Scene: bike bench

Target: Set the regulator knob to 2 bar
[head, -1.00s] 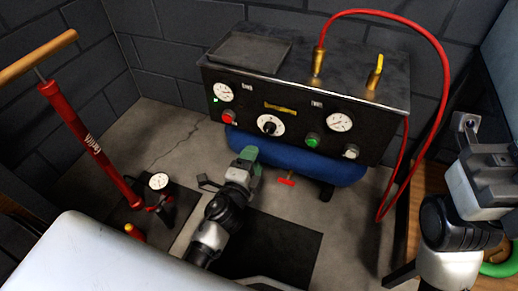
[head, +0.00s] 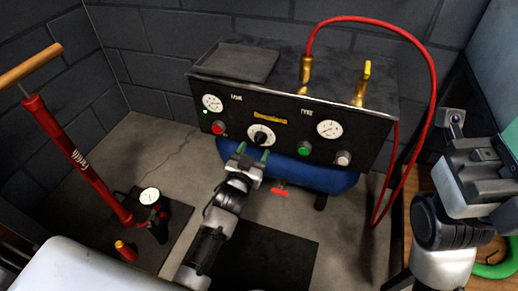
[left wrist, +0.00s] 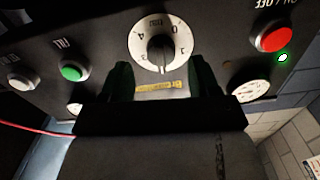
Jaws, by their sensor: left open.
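The regulator knob (head: 261,136) is a black knob on a round white dial in the middle of the compressor's black front panel. In the left wrist view the knob (left wrist: 158,50) and its numbered dial face me; I cannot surely read the setting. My left gripper (head: 252,155) is open, with green fingers just below and in front of the dial. In the left wrist view the left gripper's fingers (left wrist: 161,80) stand either side of the knob's lower end; contact cannot be told. My right gripper (head: 480,140) is at the right edge, away from the panel, its jaws unclear.
The panel also has a red button (head: 218,128), a green button (head: 304,148), a white button (head: 343,158) and two gauges (head: 212,102) (head: 329,129). A blue tank (head: 310,172) lies beneath. A red hose (head: 432,80) arches at right. A red pump (head: 75,155) stands at left.

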